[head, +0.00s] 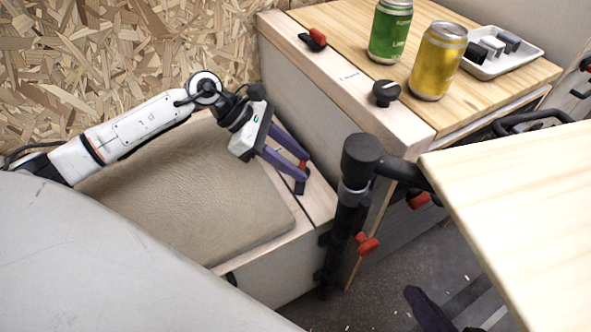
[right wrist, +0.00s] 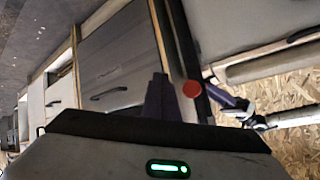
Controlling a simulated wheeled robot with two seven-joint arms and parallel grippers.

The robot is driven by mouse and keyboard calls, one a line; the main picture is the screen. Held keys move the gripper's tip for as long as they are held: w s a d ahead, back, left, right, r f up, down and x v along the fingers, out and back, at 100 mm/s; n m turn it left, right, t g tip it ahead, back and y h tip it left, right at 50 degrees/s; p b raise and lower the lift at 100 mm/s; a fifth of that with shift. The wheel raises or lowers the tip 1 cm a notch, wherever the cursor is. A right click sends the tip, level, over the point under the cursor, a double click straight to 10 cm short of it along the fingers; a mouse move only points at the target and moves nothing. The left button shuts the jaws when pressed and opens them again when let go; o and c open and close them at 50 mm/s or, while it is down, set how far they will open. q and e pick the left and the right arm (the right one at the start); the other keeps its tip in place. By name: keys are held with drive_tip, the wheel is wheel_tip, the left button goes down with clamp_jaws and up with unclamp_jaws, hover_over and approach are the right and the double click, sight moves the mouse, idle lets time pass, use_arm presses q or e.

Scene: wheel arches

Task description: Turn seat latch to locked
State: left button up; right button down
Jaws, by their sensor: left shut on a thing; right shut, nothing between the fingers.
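The seat latch, with a red part (head: 303,164) and a dark part (head: 300,187), sits on the wooden rim of the seat box beside the beige cushion (head: 190,185). My left gripper (head: 304,168) is shut on the latch from above, its purple fingers hiding much of it. Which way the latch is turned is hard to tell. My left gripper also shows small in the right wrist view (right wrist: 238,107). My right gripper (head: 424,307) is at the bottom of the head view, shut and empty, away from the latch; its purple fingers show in the right wrist view (right wrist: 158,98).
A black post (head: 345,225) with a red knob (head: 367,243) stands right of the seat box. A tabletop (head: 520,210) fills the right. The cabinet top holds a red-and-black latch (head: 314,39), black knob (head: 386,93), green can (head: 390,30), yellow can (head: 437,62) and white tray (head: 503,65).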

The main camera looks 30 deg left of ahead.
use_arm(q)
drive_tip(key=m+g, duration=0.1)
drive_tip(key=m, duration=0.1)
drive_tip(key=m+g, duration=0.2)
drive_tip(key=shift+w+r+m+g+h, duration=0.1)
drive_tip(key=shift+w+m+g+h, duration=0.2)
drive_tip(key=shift+w, duration=0.1)
drive_tip(key=m+g, duration=0.3)
drive_tip(key=m, duration=0.1)
drive_tip(key=shift+w, duration=0.15)
drive_tip(key=shift+m+y, duration=0.3)
drive_tip(key=shift+y, duration=0.1)
drive_tip(key=o, duration=1)
drive_tip(key=shift+o, duration=0.2)
drive_tip(key=v, duration=1)
drive_tip(key=shift+w, duration=0.2)
